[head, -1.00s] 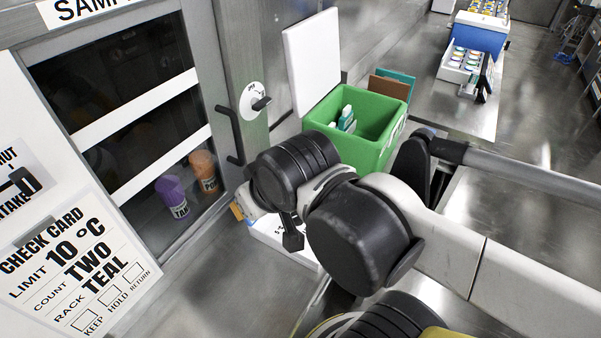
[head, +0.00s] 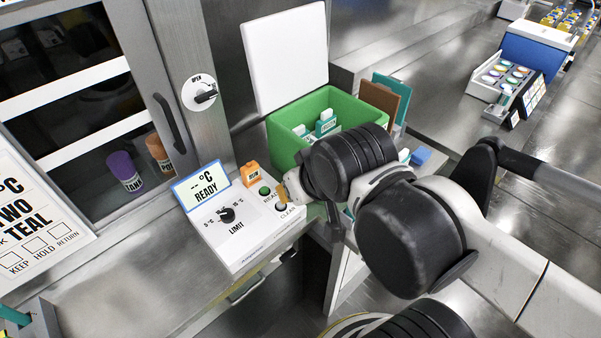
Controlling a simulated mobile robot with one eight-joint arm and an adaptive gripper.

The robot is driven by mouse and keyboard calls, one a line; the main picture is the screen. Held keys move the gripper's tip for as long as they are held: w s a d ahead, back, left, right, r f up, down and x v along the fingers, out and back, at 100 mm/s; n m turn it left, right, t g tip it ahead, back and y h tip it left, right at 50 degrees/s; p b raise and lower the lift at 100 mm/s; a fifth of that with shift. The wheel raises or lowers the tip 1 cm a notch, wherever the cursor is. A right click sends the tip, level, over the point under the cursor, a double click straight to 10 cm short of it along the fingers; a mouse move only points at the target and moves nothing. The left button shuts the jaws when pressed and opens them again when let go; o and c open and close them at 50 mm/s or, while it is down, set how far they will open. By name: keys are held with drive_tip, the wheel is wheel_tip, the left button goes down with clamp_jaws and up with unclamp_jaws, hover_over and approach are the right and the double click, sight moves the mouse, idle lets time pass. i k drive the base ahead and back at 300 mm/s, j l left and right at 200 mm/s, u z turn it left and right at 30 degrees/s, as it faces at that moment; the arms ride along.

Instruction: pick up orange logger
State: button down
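The orange logger (head: 250,174) is a small upright orange block with a dark label. It stands at the back edge of the white control box (head: 240,225), just right of its tilted display. My gripper (head: 283,196) is partly hidden by my wrist. Its tip, with a tan-orange part, shows over the right end of the box, near the CLEAR button. It is to the right of and a little nearer than the logger, apart from it in the picture. Its fingers cannot be made out clearly.
The display (head: 201,185) reads "-- °C READY". Behind stands an open green bin (head: 285,140) with a white lid (head: 291,58) and teal-labelled items inside. A cabinet with a round OPEN dial (head: 199,93) holds purple (head: 124,170) and orange (head: 158,152) containers. Bare counter (head: 150,285) lies in front.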

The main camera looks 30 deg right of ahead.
sight(250, 175)
drive_tip(key=k+l, duration=0.25)
drive_tip(key=l, duration=0.15)
drive_tip(key=k+l, duration=0.5)
drive_tip(key=l, duration=0.25)
